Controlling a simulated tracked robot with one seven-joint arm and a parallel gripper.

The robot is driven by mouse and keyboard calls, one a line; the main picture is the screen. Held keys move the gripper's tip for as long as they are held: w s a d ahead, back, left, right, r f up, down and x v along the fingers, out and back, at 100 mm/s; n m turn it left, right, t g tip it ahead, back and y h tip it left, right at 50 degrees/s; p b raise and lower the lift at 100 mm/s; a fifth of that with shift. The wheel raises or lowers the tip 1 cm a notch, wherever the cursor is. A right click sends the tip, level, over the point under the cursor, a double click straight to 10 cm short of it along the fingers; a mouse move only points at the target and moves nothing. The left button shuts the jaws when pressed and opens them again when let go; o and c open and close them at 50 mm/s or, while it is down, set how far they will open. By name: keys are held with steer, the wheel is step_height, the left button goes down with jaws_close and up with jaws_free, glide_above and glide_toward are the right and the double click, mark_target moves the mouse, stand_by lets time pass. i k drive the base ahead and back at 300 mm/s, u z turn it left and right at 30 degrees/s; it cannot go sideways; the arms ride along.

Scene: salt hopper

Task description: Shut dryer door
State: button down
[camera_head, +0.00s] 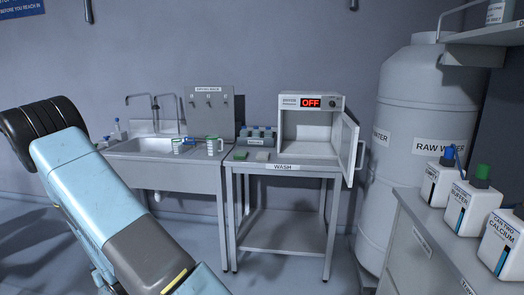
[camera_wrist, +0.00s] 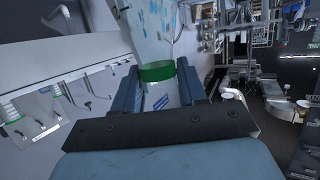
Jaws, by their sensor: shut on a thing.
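The dryer (camera_head: 310,103) is a white box on the wash table, with a red OFF display. Its door (camera_head: 347,145) stands open, swung out at the right side, with a handle on its outer edge. The chamber inside looks empty. My gripper (camera_wrist: 157,88) shows in the wrist view, shut on a pale, translucent container (camera_wrist: 150,25) with a green band. The container's far end runs out of the top of the picture. In the head view only part of my arm shows, at the left, and my gripper is out of sight, apart from the door.
The wash table (camera_head: 283,167) also bears a bottle rack (camera_head: 256,136), a green item and a pale item. A sink (camera_head: 155,149) stands left of it. A raw water tank (camera_head: 415,110) is close to the door's right. Several labelled canisters (camera_head: 460,205) stand on the right counter.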

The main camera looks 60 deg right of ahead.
mark_target(303, 148)
steer(key=u, duration=1.8)
steer(key=i, duration=0.15)
steer(key=z, duration=2.8)
